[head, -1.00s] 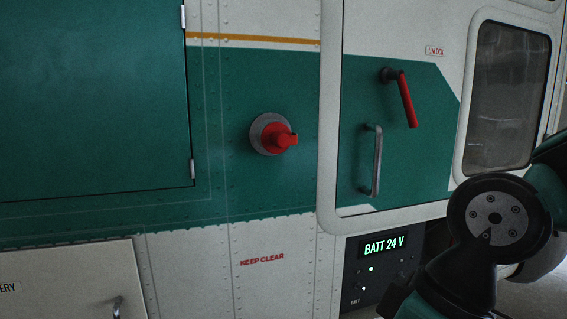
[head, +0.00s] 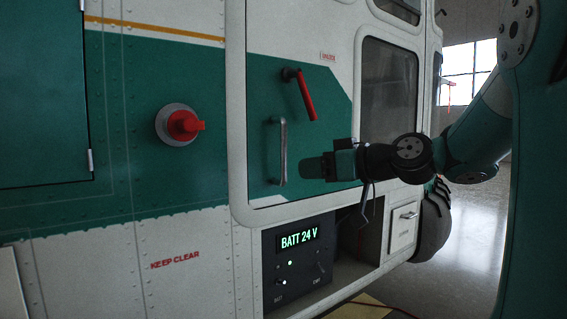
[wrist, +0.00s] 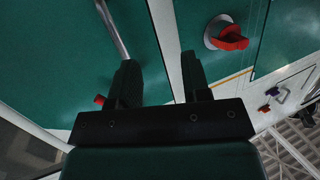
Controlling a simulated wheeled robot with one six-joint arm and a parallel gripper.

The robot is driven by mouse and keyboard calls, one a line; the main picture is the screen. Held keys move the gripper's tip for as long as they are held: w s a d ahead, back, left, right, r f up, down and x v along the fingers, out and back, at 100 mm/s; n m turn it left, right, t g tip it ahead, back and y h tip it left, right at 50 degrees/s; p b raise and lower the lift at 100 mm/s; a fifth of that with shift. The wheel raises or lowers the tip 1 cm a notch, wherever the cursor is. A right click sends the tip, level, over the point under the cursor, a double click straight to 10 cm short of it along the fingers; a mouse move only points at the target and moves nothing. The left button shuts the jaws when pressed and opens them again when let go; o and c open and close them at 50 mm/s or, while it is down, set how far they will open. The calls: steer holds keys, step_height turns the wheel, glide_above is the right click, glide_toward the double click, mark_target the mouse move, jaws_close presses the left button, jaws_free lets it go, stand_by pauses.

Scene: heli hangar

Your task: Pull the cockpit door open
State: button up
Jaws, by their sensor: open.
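The cockpit door (head: 262,60) is white and green and sits shut in the helicopter's side. A silver upright grab handle (head: 283,150) is on its green panel, and it shows in the wrist view (wrist: 112,28) too. A red lever (head: 306,98) hangs tilted above and right of it; a small red end (wrist: 99,99) shows beside the left finger in the wrist view. My gripper (head: 302,167) is open and empty, just right of the grab handle in the head view. In the wrist view my gripper (wrist: 159,72) has the handle's end running behind its left fingertip, not visibly between the fingers.
A red rotary knob (head: 184,125) is on the fuselage left of the door, also in the wrist view (wrist: 230,40). A "BATT 24 V" panel (head: 297,262) is below the door. Open floor (head: 470,240) lies at the right.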

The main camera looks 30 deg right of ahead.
mark_target(286, 149)
steer(key=s+d+r+m+t+h, duration=0.1)
steer(key=d+r+t+h, duration=0.15)
steer(key=d, duration=0.45)
steer(key=shift+y, duration=0.25)
steer(key=p+x, duration=0.6)
steer(key=x, duration=1)
steer(key=shift+s+a+r+p, duration=0.1)
steer(key=shift+a+r+p, duration=0.05)
steer(key=shift+p, duration=0.2)
steer(key=shift+w+a, duration=0.1)
steer(key=shift+w, duration=0.4)
jaws_close()
